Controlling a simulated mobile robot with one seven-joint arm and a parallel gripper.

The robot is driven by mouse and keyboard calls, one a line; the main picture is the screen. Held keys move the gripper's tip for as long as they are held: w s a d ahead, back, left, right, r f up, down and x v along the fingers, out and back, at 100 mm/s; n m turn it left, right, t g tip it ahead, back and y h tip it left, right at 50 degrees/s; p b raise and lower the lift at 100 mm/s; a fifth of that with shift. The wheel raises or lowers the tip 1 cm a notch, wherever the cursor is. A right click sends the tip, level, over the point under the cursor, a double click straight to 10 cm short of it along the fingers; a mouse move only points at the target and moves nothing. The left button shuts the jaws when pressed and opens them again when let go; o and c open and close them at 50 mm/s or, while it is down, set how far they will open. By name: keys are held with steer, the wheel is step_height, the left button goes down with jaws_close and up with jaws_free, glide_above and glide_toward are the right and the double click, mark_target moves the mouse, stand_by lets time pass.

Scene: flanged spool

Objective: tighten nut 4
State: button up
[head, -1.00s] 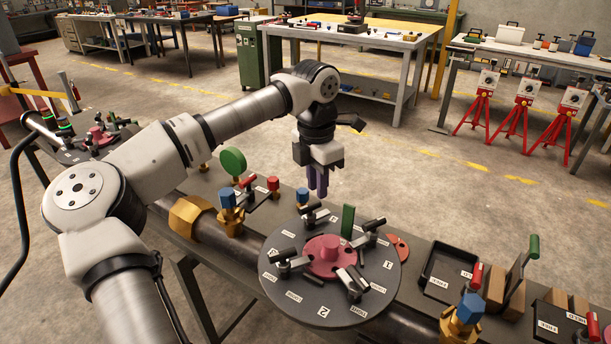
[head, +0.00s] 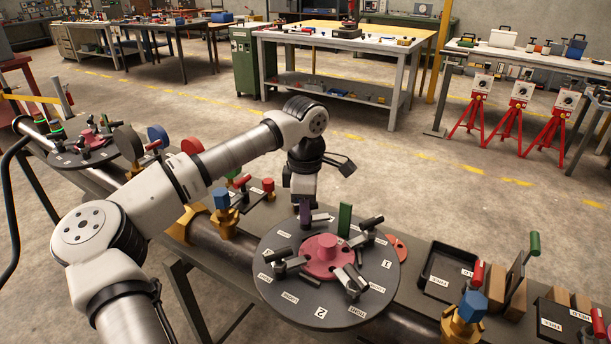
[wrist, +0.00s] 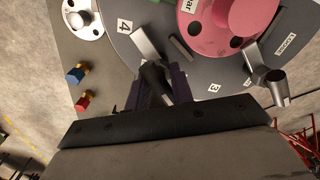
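The dark round flange (head: 375,295) lies on the bench around a pink hub (head: 327,252). Several nuts with dark lever handles ring the hub; labels 1 and 2 show in the head view. In the wrist view, label 4 (wrist: 124,26) is beside a silver-armed nut lever (wrist: 146,45) with a black grip (wrist: 155,82). My gripper (head: 305,212) is low over the flange's far side. In the wrist view, its two purple fingers (wrist: 157,90) stand apart, one on either side of that black grip. Whether they touch it cannot be told. Label 3 (wrist: 214,88) is to the right.
A green upright tab (head: 345,221) stands close right of my gripper. A blue-topped brass valve (head: 223,207) is left of the flange, and a black tray (head: 445,275) is to the right. Another lever (wrist: 275,85) sticks out near label 3.

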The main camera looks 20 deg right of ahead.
steer(key=m+p, duration=0.1)
steer(key=m, duration=0.4)
steer(key=shift+f+m, duration=0.1)
steer(key=shift+m, duration=0.8)
steer(key=m, duration=0.3)
steer(key=shift+m, duration=0.3)
steer(key=m, duration=0.4)
steer(key=shift+n+b, duration=0.4)
steer(key=shift+n, duration=0.5)
steer(key=shift+r+n, duration=0.25)
steer(key=shift+n, duration=0.25)
step_height(320, 180, up, 7)
steer(key=p, duration=0.4)
steer(key=shift+f+p, duration=0.15)
steer(key=shift+p, duration=0.15)
